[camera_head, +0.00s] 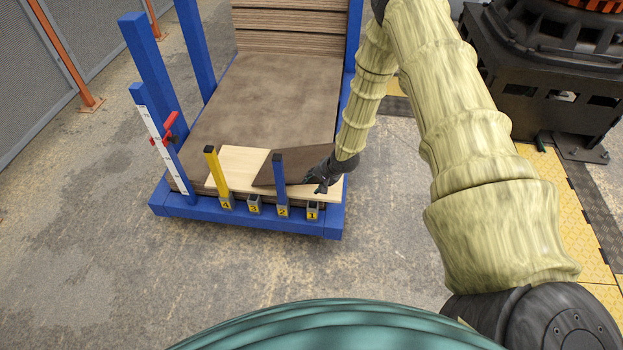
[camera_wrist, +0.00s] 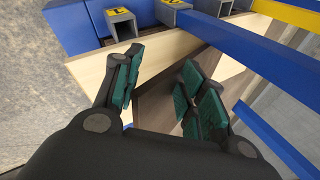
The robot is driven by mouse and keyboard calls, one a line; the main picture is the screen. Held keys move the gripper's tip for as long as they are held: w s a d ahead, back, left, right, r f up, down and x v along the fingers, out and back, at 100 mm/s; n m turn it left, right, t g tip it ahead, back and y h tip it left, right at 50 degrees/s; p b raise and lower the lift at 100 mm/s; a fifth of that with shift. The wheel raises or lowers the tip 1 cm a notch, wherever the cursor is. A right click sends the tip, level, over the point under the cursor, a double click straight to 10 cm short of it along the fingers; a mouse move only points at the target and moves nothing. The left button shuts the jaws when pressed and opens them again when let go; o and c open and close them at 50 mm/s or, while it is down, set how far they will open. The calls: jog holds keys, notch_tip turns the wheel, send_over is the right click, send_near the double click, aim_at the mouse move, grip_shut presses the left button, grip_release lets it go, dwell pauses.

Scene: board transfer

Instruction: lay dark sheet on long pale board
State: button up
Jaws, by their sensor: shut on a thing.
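The long pale board (camera_head: 238,162) lies across the front end of the brown panel stack on the blue cart. The dark sheet (camera_head: 303,160) is over its right part, at an angle to it. I cannot tell whether the sheet touches the board. My gripper (camera_head: 320,186) is at the sheet's right end, shut on it. In the wrist view, the dark sheet (camera_wrist: 160,107) shows between the green-padded fingers (camera_wrist: 160,85), with the pale board (camera_wrist: 163,50) beyond it. The fingers hide part of the sheet's edge.
A blue post (camera_head: 279,170) and a yellow post (camera_head: 217,172) stand at the cart's front, by numbered sockets (camera_head: 312,210). A ruler post with a red clamp (camera_head: 168,130) stands at left. The brown panels (camera_head: 275,95) behind the board are clear.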

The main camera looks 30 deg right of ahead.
jog(key=shift+s+d+r+p, duration=0.25)
jog(key=shift+s+r+p, duration=0.05)
jog(key=shift+s+p, duration=0.2)
jog(key=shift+s+d+r+p, duration=0.3)
jog(key=shift+s+p, duration=0.1)
jog(key=shift+s, duration=0.1)
jog(key=shift+s+d, duration=0.1)
jog(key=shift+s, duration=0.2)
jog(key=shift+o, duration=0.3)
jog(key=o, duration=0.5)
notch_tip(320, 180, up, 8)
jog(key=s+p, duration=0.1)
jog(key=p, duration=0.5)
jog(key=shift+s+d+f, duration=0.15)
jog(key=shift+d, duration=0.15)
